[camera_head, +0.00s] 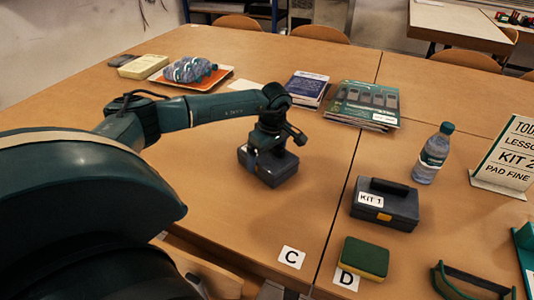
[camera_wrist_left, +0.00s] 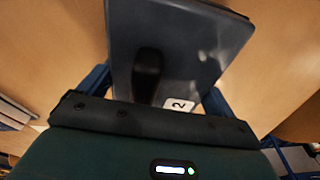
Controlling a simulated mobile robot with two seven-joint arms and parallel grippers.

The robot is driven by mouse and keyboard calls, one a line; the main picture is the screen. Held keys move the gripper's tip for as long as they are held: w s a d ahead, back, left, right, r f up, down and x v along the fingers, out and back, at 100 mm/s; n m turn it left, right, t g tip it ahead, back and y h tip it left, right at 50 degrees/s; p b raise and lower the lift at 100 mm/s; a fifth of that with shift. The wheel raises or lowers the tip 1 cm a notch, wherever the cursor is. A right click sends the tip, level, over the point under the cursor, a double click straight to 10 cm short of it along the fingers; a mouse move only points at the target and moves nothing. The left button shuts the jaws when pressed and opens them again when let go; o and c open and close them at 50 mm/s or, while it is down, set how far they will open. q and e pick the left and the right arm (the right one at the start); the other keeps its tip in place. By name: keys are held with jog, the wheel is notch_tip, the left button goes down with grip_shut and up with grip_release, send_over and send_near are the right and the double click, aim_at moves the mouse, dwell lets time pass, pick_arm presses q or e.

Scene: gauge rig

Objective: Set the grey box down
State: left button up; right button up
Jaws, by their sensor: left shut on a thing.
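My left gripper (camera_head: 267,143) is shut on a dark grey box (camera_head: 272,170) in the middle of the near left table. I cannot tell whether the box touches the tabletop or hangs just above it. In the left wrist view the grey box (camera_wrist_left: 205,45) fills the top middle between the fingers. Its black handle and a white label reading "2" show there; the rest of the label is hidden. A second grey box (camera_head: 385,212), labelled KIT 1, stands closed to the right, apart from the held one. My right gripper is not in view.
A green and yellow sponge (camera_head: 364,258) partly covers card D (camera_head: 346,279); card C (camera_head: 291,257) lies bare. A bottle (camera_head: 433,155), a sign (camera_head: 505,160), magazines (camera_head: 364,104) and an orange tray (camera_head: 205,80) stand around. Tabletop between the held box and card C is clear.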

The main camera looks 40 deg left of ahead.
aim_at(272, 155)
pick_arm(q)
jog(key=shift+r, duration=0.15)
jog(key=o, duration=1)
jog(key=shift+f, duration=0.2)
jog(key=shift+o, duration=0.2)
notch_tip(272, 155, up, 12)
jog(key=d, duration=0.1)
jog(key=shift+d, duration=0.4)
jog(key=shift+r, duration=0.1)
